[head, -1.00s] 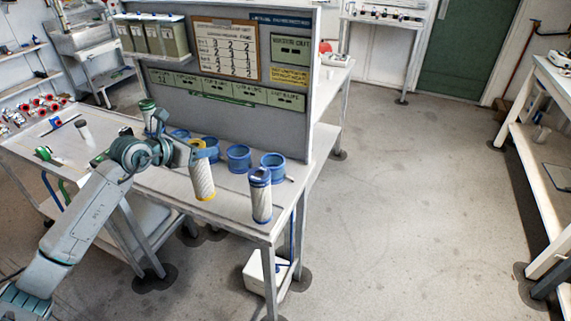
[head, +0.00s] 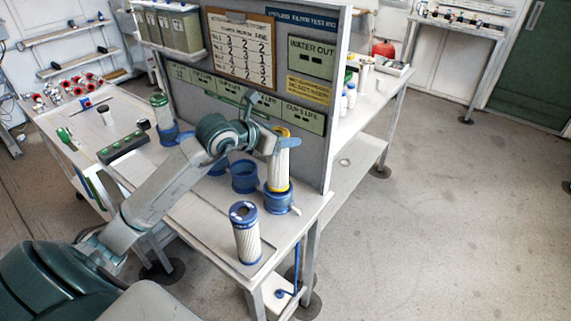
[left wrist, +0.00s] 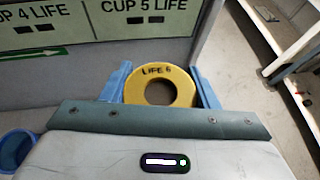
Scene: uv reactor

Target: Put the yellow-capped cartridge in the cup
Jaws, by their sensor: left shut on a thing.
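The yellow-capped cartridge (head: 281,168) is white, ribbed and upright, with a yellow band at its lower end. My left gripper (head: 281,142) is shut on its top. In the left wrist view the yellow ring cap (left wrist: 160,88), marked "LIFE 6", sits between the blue fingers. The cartridge stands at the mouth of the rightmost blue cup (head: 278,203). Its lower end meets the cup's rim; I cannot tell how far it is inside. My right gripper is not in view.
A blue-capped cartridge (head: 246,235) stands near the bench's front edge. Another blue cup (head: 244,178) is left of the held cartridge. A green-capped cartridge (head: 162,113) stands farther left. The grey panel (head: 310,150) rises close behind the cups.

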